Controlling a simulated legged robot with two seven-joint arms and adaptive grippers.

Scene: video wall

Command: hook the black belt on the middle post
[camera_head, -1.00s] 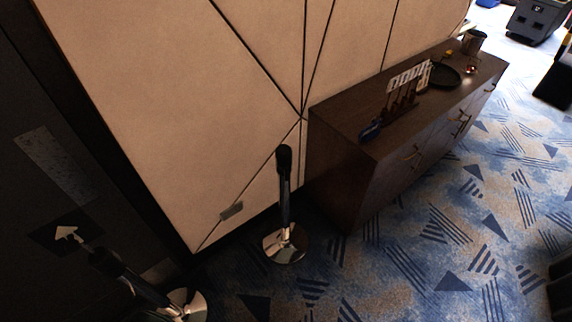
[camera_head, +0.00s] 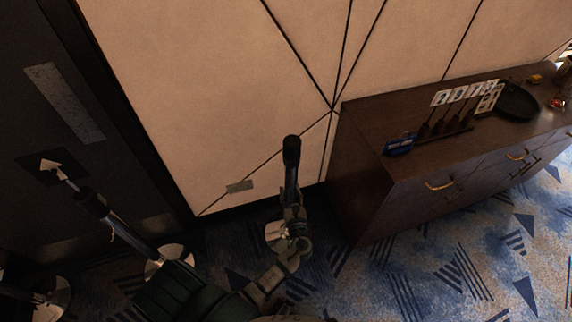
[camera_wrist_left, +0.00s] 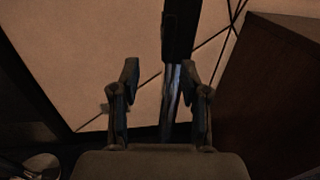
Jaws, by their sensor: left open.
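A post with a black top (camera_head: 291,152) stands beside the cabinet, its round chrome base (camera_head: 274,232) partly hidden by my left gripper. A second post (camera_head: 92,202) with a chrome base stands to the left by the dark door. A third chrome base (camera_head: 52,300) shows at the lower left. My left gripper (camera_head: 292,212) is open at the shaft of the post beside the cabinet. In the left wrist view the post (camera_wrist_left: 181,35) appears between the open fingers (camera_wrist_left: 160,80), closer to the right one. I cannot make out a separate belt strip. My right gripper is not in view.
A dark wood cabinet (camera_head: 375,190) stands close on the right, holding a blue item (camera_head: 399,144), number cards (camera_head: 463,93) and a black tray (camera_head: 517,102). A beige panelled wall (camera_head: 210,100) is behind the post. Patterned carpet (camera_head: 440,265) is free at the front right.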

